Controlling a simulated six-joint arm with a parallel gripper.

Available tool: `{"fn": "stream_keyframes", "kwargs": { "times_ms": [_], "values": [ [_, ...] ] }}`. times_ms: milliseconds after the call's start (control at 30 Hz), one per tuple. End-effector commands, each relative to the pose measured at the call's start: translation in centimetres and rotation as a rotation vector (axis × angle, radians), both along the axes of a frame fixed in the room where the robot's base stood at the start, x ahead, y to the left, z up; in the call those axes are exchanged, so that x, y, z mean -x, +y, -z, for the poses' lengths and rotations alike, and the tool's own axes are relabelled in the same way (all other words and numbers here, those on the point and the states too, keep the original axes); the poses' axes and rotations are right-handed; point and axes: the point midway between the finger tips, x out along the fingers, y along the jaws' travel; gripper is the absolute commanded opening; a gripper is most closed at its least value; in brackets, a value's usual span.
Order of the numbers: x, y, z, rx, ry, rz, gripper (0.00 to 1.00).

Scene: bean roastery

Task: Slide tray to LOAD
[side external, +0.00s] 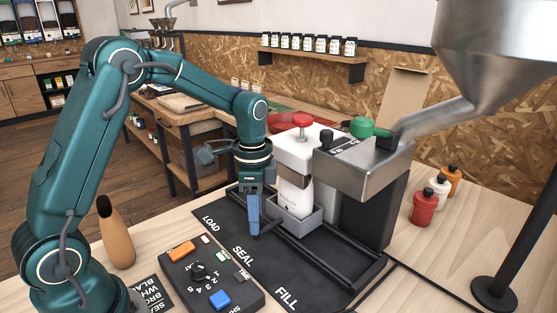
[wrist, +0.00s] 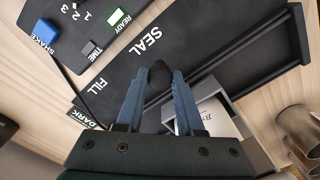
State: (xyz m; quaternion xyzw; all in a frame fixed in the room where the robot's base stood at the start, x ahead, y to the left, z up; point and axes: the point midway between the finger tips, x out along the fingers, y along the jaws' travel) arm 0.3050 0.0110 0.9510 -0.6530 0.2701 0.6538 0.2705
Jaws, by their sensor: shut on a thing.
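The grey tray (side external: 312,224) sits on the dark rail track (side external: 345,272), about level with the SEAL label (side external: 243,256). A white bag (side external: 295,197) stands upright in it; the bag also shows in the wrist view (wrist: 207,122). A white sealing head with a red knob (side external: 302,119) is over the bag; I cannot tell whether they touch. My gripper (side external: 258,232) is at the tray's label side, fingers pointing down. In the wrist view its fingers (wrist: 161,80) are closed around a dark knob (wrist: 160,70), the tray's handle. The LOAD label (side external: 211,222) is farther back along the board.
A control panel (side external: 212,275) with orange and blue buttons and a dial lies left of the board. The metal fill machine (side external: 365,165) stands right of the track. A wooden-bodied bottle (side external: 116,238) stands by my arm. Several capped bottles (side external: 424,207) stand at right.

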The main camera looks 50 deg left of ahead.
Motion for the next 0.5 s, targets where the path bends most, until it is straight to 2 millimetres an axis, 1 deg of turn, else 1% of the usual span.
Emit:
{"fn": "stream_keyframes", "kwargs": {
  "times_ms": [300,367,500],
  "values": [
    [-0.1,0.2,-0.1,0.001,-0.004,-0.002,0.00],
    [-0.1,0.6,-0.1,0.001,-0.004,-0.004,0.00],
    [-0.2,2.5,-0.1,-0.001,-0.005,-0.006,0.00]
  ]
}}
